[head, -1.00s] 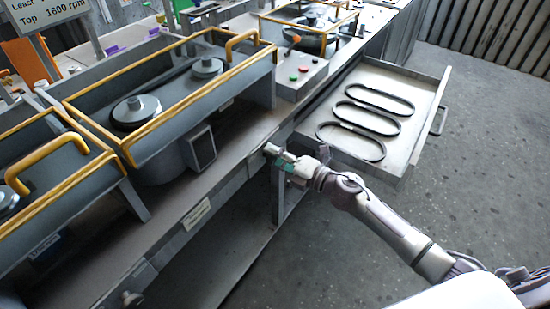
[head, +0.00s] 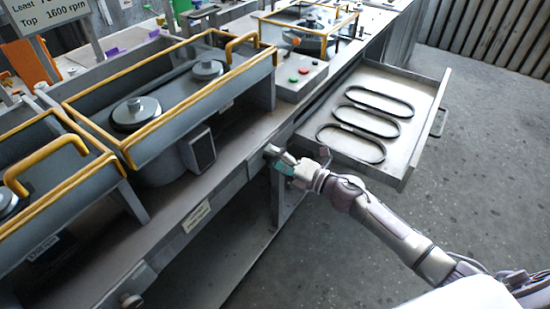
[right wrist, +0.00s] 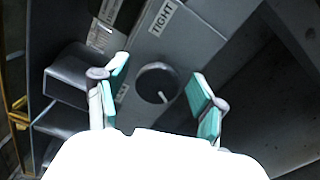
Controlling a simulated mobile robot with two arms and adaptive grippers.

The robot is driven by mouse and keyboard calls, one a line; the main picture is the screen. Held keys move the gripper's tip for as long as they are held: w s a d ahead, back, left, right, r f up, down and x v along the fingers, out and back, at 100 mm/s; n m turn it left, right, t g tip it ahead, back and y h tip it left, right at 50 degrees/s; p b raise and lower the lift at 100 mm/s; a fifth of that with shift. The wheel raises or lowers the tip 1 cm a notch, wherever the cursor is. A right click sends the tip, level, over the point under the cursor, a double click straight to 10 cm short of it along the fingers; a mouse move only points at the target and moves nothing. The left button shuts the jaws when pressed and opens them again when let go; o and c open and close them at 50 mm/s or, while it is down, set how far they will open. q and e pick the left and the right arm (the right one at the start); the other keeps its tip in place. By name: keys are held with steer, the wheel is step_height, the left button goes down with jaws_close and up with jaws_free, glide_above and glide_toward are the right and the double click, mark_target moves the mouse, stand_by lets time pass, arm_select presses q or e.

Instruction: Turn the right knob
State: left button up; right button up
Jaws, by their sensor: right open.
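The right knob (right wrist: 157,83) is a dark round dial with a pale pointer mark, on a grey panel in the right wrist view. My right gripper (right wrist: 155,100) is open, with one teal-padded finger on each side of the knob. Gaps show between the pads and the knob, so it is not gripped. In the head view my right gripper (head: 279,161) is at the bench's front edge, and the knob cannot be made out there. My left gripper is not in view.
A "TIGHT" label (right wrist: 163,18) is above the knob. An open drawer (head: 397,165) with several belts is just right of my gripper. Another knob (head: 131,300) is on the bench front at lower left.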

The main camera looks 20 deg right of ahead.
steer(key=v, duration=1.2)
